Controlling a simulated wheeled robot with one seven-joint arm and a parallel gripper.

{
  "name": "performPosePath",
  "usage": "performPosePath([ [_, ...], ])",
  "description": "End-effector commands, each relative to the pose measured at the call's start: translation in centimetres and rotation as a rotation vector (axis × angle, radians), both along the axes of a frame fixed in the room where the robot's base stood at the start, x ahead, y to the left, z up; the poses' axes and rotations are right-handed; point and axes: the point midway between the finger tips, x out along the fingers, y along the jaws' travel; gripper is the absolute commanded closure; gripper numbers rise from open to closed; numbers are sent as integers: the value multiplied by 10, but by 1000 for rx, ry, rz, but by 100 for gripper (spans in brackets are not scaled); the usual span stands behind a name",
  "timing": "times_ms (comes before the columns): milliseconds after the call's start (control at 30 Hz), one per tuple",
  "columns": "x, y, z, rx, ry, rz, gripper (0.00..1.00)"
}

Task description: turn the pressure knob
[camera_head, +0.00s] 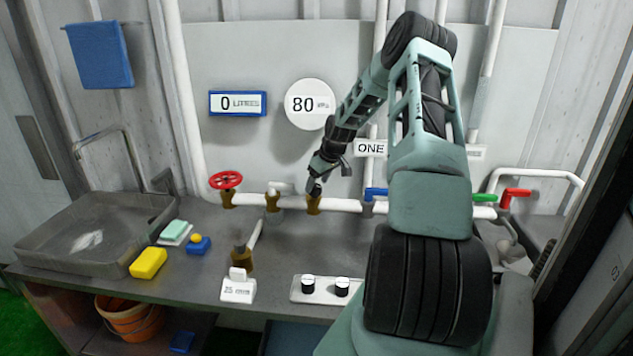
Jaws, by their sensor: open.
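My gripper (315,187) is open at the end of my arm, pointing down at a brass fitting (314,205) on the white pipe. It hides the top of that fitting, and I cannot tell whether they touch. A round white gauge (309,104) on the wall reads 80, with small unit letters that look like kPa. Two black knobs with white tops, a left one (308,284) and a right one (342,287), stand on a white panel at the front of the counter. No readable label shows which knob is the pressure knob.
A red wheel valve (226,181), a blue lever (376,193) and a red lever (516,194) sit along the pipe. A white-handled lever (254,236) stands on the counter.

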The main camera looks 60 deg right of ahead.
Motion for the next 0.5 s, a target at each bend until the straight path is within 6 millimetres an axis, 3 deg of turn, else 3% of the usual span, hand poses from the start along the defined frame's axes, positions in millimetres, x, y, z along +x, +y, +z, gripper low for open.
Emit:
performPosePath([
  [200,6,-1,-16,-1,1,1,35],
  [500,7,-1,-18,-1,0,1,35],
])
